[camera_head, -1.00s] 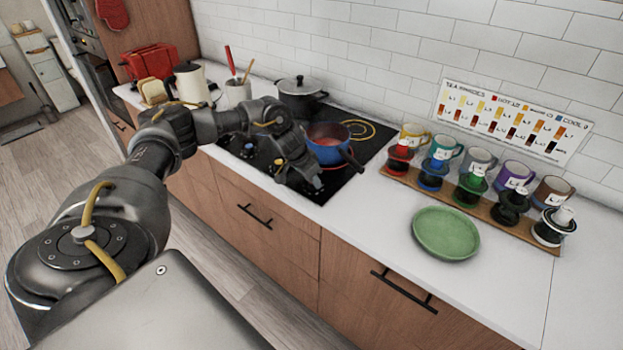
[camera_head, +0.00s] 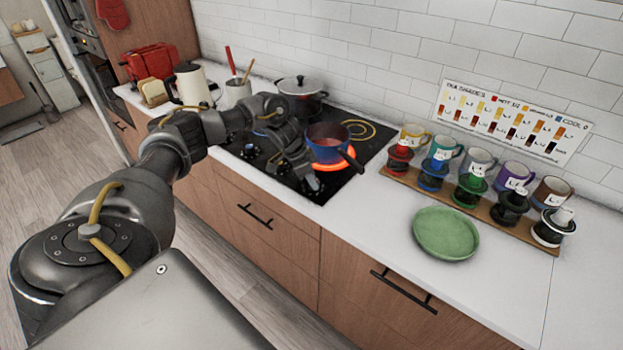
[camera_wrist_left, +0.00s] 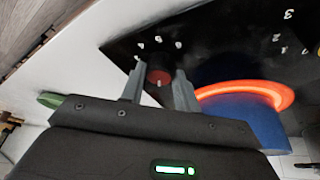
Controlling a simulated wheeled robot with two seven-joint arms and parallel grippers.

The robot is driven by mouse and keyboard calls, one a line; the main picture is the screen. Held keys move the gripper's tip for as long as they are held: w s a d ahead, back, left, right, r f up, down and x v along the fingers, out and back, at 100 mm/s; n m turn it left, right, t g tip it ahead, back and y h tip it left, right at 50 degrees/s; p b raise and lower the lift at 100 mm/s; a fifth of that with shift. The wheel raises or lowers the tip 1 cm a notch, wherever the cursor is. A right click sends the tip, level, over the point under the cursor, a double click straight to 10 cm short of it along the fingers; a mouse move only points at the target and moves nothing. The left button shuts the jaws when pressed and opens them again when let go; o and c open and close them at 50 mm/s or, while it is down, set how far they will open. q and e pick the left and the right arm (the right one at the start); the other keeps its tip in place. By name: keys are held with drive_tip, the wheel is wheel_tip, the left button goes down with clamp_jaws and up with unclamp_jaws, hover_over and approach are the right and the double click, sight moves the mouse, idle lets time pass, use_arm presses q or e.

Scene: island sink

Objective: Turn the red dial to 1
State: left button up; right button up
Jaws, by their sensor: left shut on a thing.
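The red dial (camera_wrist_left: 158,77) sits on the black cooktop, between the two fingers of my left gripper (camera_wrist_left: 159,90) in the left wrist view. The fingers are shut on it from both sides. A small white mark shows on the dial, and several white marks surround it on the cooktop; they are too small to read. In the head view my left gripper (camera_head: 311,187) is low at the cooktop's front edge and hides the dial. My right gripper is not in view.
A blue pot (camera_head: 327,150) stands on a glowing orange burner (camera_head: 347,164) close to my left gripper. A grey pot (camera_head: 301,90) stands behind it. A green plate (camera_head: 446,233) and a rack of mugs are on the counter to the right.

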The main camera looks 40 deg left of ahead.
use_arm(q)
drive_tip(key=shift+w+m+g+h, duration=0.1)
drive_tip(key=shift+m+g+h, duration=0.25)
drive_tip(key=shift+m, duration=0.75)
drive_tip(key=o, duration=1)
drive_tip(key=shift+c, duration=0.2)
drive_tip(key=b+v, duration=0.2)
drive_tip(key=v, duration=0.2)
drive_tip(key=shift+a+r, duration=0.15)
drive_tip(key=shift+r, duration=0.1)
drive_tip(key=p+v, duration=0.1)
drive_tip(key=v, duration=0.5)
drive_tip(key=shift+r, duration=0.2)
drive_tip(key=shift+f, duration=0.15)
